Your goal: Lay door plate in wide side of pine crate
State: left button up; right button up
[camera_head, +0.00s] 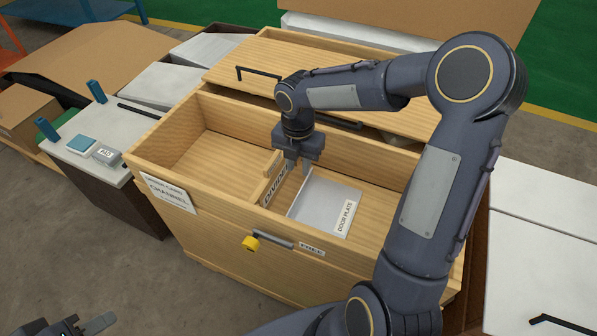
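The pine crate (215,205) is an open wooden drawer-like box in the middle. A divider (274,183) marked "DIVIDER" splits it into a left and a right compartment. The white door plate (327,203), labelled "DOOR PLATE", lies in the right compartment, just right of the divider. Whether it is fully flat I cannot tell. My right gripper (299,168) points down into the crate by the divider's far end and the plate's far left corner. Its fingers look apart, with nothing seen between them. My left gripper (98,324) is partly in view at the bottom left, away from the crate.
A handle with a yellow tag (250,243) and a "FREE" label (312,249) are on the crate front. A wooden lid-like panel (290,65) lies behind. A white-topped stand (85,160) with small blocks is at left. The left compartment's floor is bare.

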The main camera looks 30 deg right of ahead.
jog(key=s+r+m+t+y, duration=0.1)
jog(key=s+r+m+t, duration=0.1)
jog(key=s+r+m, duration=0.85)
jog(key=s+a+f+m+t+y, duration=0.1)
jog(key=s+a+m+t+y, duration=0.1)
jog(key=s+m, duration=0.8)
jog(key=a+m+t, duration=0.1)
jog(key=a+m, duration=0.1)
jog(key=m, duration=0.5)
jog(key=shift+s+f+t+y, duration=0.15)
jog(key=shift+s+t+y, duration=0.15)
jog(key=shift+y, duration=0.1)
notch_tip(320, 180, up, 20)
jog(key=p, duration=1.9)
jog(key=shift+f+p, duration=0.15)
jog(key=shift+p, duration=0.25)
